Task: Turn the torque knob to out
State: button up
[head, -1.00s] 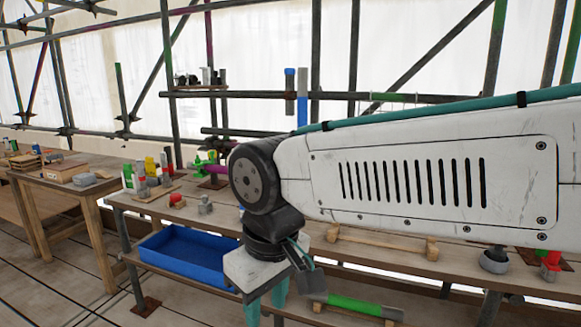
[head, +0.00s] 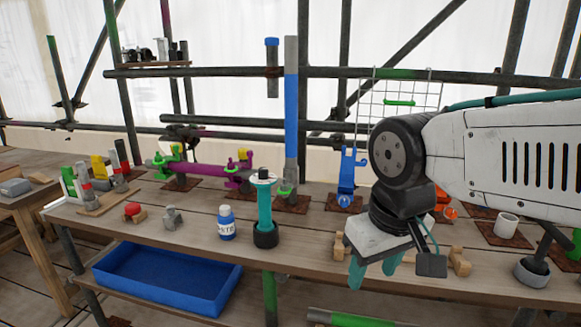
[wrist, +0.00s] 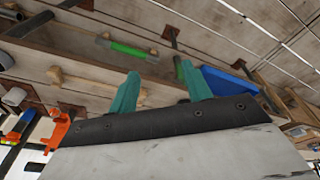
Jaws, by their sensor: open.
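I cannot make out a torque knob for certain in any view. My gripper (head: 374,274) hangs in front of the bench's front edge in the head view, its teal fingers pointing down. In the wrist view its two fingers (wrist: 160,80) stand apart with nothing between them. A teal upright cylinder (head: 264,208) with a pale cap and a black base stands on the bench, left of my gripper and apart from it. A bar with a green grip (head: 345,319) lies low under the bench; a green-gripped bar also shows in the wrist view (wrist: 128,49).
The bench (head: 190,245) holds a white-and-blue bottle (head: 226,222), a purple pipe with clamps (head: 208,170), a blue upright tool (head: 347,178) and a white cup (head: 506,225). A blue tray (head: 165,278) sits below. Scaffold poles stand behind. My arm hides the bench's right part.

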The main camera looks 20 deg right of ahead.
jog(key=w+d+t+h, duration=0.1)
jog(key=w+d+t, duration=0.25)
jog(key=w, duration=1.25)
jog(key=n+t+y, duration=0.4)
jog(key=t+y, duration=0.3)
jog(key=t, duration=0.4)
send_near(266, 174)
jog(key=w, duration=0.4)
jog(key=shift+w+a+f, duration=0.1)
jog(key=shift+a+f, duration=0.15)
jog(key=shift+a, duration=0.4)
jog(key=x, duration=0.7)
jog(key=shift+w+r, duration=0.1)
jog(key=shift+r, duration=0.1)
jog(key=c, duration=0.9)
